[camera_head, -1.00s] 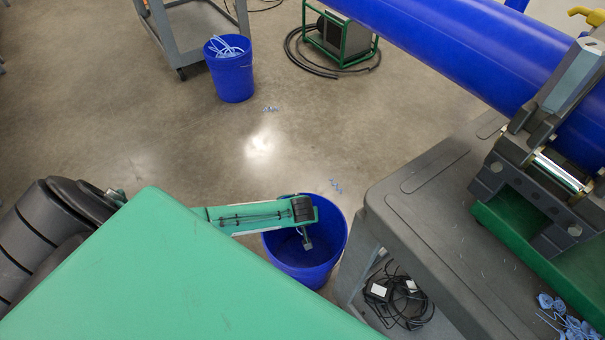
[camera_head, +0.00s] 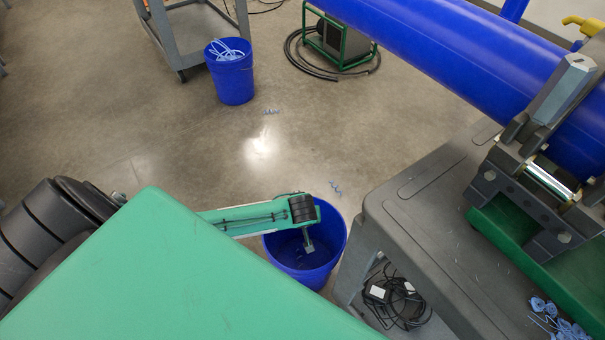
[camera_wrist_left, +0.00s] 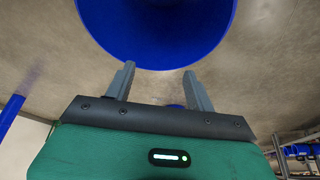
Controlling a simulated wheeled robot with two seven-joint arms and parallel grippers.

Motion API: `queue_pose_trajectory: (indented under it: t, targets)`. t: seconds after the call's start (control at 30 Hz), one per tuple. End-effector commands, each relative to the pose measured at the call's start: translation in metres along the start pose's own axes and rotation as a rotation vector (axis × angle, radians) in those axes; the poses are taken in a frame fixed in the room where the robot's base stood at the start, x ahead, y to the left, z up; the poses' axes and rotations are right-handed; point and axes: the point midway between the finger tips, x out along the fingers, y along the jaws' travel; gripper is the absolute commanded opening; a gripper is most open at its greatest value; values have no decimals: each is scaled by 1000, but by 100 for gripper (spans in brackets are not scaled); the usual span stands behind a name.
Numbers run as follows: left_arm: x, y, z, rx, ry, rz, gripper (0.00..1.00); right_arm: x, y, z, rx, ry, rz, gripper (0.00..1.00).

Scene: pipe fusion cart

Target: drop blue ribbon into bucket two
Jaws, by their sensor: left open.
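A blue bucket (camera_head: 335,250) stands on the floor beside the grey cart. My left gripper (camera_head: 309,246) points down over its opening. In the left wrist view the gripper's two fingers (camera_wrist_left: 160,86) are spread with nothing between them, and a large round blue surface, likely this bucket (camera_wrist_left: 155,30), fills the top. A second blue bucket (camera_head: 232,82) stands farther back with pale blue ribbon (camera_head: 228,49) in it. More pale blue ribbon curls (camera_head: 548,318) lie on the grey cart. The near bucket's floor is partly hidden by my arm. My right gripper is not in view.
The grey cart (camera_head: 425,200) carries a clamp machine (camera_head: 530,195) holding a large blue pipe (camera_head: 450,45). Small blue scraps (camera_head: 335,187) lie on the floor. Black cables sit on the cart's lower shelf. Open floor lies between the buckets.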

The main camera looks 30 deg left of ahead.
Motion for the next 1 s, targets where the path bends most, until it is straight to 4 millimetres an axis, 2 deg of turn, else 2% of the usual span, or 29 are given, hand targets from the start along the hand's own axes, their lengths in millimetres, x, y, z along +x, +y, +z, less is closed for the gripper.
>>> queue_pose_trajectory:
  t: [0.03, 0.1, 0.3, 0.83, 0.93, 1.0]
  targets:
    - [-12, 0, 0, 0, 0, 2, 55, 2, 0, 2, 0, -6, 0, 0]
    - [-24, 0, 0, 0, 0, 1, 55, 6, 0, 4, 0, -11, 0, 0]
    - [-44, 0, -1, 0, 1, 0, 55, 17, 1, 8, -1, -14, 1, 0]
    - [-47, 0, 1, 2, -1, 0, 55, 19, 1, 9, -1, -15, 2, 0]
    - [-46, 2, 10, 29, -16, 11, 55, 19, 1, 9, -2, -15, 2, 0]
    - [-44, 5, 24, 74, -38, 31, 55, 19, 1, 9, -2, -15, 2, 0]
